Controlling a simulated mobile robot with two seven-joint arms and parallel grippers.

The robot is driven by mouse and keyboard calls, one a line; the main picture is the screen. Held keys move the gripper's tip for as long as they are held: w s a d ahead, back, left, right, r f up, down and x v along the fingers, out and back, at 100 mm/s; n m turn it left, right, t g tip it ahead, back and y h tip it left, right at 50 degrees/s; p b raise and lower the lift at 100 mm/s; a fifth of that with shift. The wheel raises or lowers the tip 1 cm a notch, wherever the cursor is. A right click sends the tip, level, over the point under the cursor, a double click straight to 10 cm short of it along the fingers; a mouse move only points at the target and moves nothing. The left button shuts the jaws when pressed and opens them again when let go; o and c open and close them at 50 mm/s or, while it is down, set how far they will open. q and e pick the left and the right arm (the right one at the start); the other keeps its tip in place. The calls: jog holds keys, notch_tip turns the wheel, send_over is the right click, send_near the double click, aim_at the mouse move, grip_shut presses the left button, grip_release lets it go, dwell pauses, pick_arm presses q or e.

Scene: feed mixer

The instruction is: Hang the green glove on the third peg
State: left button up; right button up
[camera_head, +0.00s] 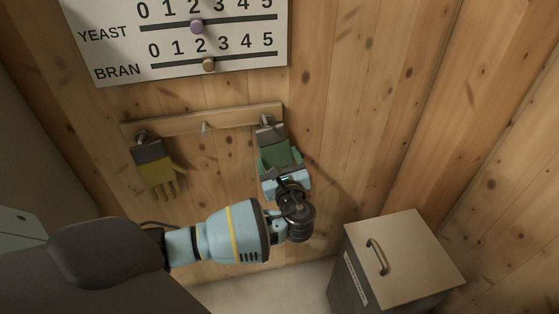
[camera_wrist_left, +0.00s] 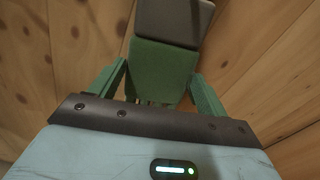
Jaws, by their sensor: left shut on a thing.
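The green glove (camera_head: 279,153) has a dark grey cuff and is at the right end of the wooden peg rail (camera_head: 208,121), with its cuff up at the third peg (camera_head: 266,119). I cannot tell whether its loop is around that peg. My left gripper (camera_head: 282,166) is shut on the green glove from below. In the left wrist view the glove (camera_wrist_left: 164,70) lies between the two fingers, with its grey cuff beyond. My right gripper is not in view.
A yellow glove (camera_head: 159,170) hangs from the left peg; the middle peg (camera_head: 205,127) is bare. A board with YEAST and BRAN sliders (camera_head: 190,42) is above the rail. A lidded bin (camera_head: 405,255) stands at the lower right.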

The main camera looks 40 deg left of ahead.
pick_arm(q)
jog(key=shift+a+r, duration=0.4)
jog(key=shift+r, duration=0.05)
jog(key=o, duration=1.3)
jog(key=shift+c, duration=0.2)
jog(key=shift+o, duration=1.4)
jog(key=shift+s+f, duration=0.1)
jog(key=shift+s, duration=0.05)
jog(key=shift+d+f, duration=0.1)
jog(key=shift+d, duration=0.1)
jog(key=shift+s+d, duration=0.1)
jog(key=shift+d, duration=0.1)
jog(key=v, duration=0.7)
jog(key=shift+p, duration=0.4)
